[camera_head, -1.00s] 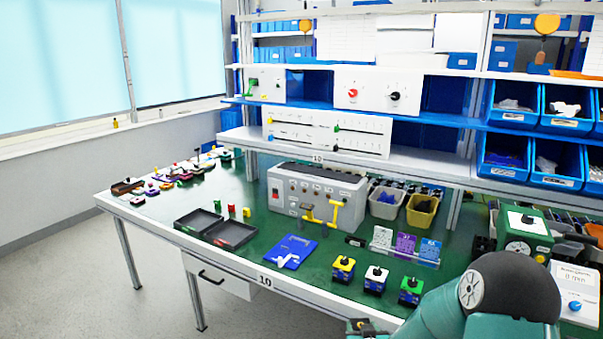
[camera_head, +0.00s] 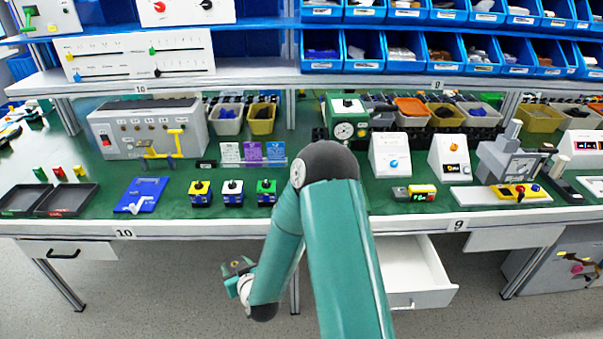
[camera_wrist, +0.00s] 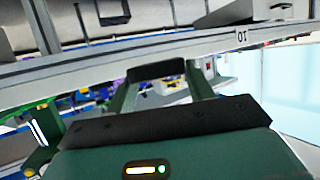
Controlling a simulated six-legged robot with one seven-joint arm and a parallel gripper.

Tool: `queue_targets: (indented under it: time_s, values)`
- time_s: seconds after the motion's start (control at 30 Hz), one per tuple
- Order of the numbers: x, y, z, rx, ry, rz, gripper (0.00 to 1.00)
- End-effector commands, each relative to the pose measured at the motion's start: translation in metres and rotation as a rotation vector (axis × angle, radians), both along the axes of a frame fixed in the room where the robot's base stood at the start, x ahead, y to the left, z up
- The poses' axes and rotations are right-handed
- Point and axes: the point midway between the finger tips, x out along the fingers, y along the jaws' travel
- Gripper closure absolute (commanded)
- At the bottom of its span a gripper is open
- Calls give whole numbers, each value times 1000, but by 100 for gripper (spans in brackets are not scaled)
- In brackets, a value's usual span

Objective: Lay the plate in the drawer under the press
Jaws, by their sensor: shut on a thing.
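My gripper (camera_head: 238,272) hangs low in front of the bench, at the left of my arm. It is shut on a small dark piece, seemingly the plate (camera_head: 238,264), whose shape is hard to make out. In the wrist view a dark bar (camera_wrist: 157,70) spans between the two green fingers. A white drawer (camera_head: 425,272) stands open under the bench, right of my arm, and its visible inside looks empty. My arm hides its left part. A green device with a round gauge (camera_head: 345,130) and a grey machine with a gauge (camera_head: 510,165) stand above; I cannot tell which is the press.
The bench's front edge (camera_head: 200,229) lies above and behind my gripper. A shut drawer (camera_head: 65,253) is at the left and a grey cabinet (camera_head: 565,265) at the right. Small switch boxes (camera_head: 233,192) line the bench front. The floor around my gripper is clear.

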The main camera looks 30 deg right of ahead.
Motion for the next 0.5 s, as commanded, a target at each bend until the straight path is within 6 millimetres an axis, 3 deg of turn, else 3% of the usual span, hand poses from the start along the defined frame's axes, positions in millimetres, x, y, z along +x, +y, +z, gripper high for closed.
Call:
queue_targets:
  time_s: [0.17,0.33,0.5]
  values:
    - [12,-36,16,-3,-6,-42,71]
    - [23,-107,47,-6,-8,-122,71]
    - [22,-185,80,-6,-5,-208,71]
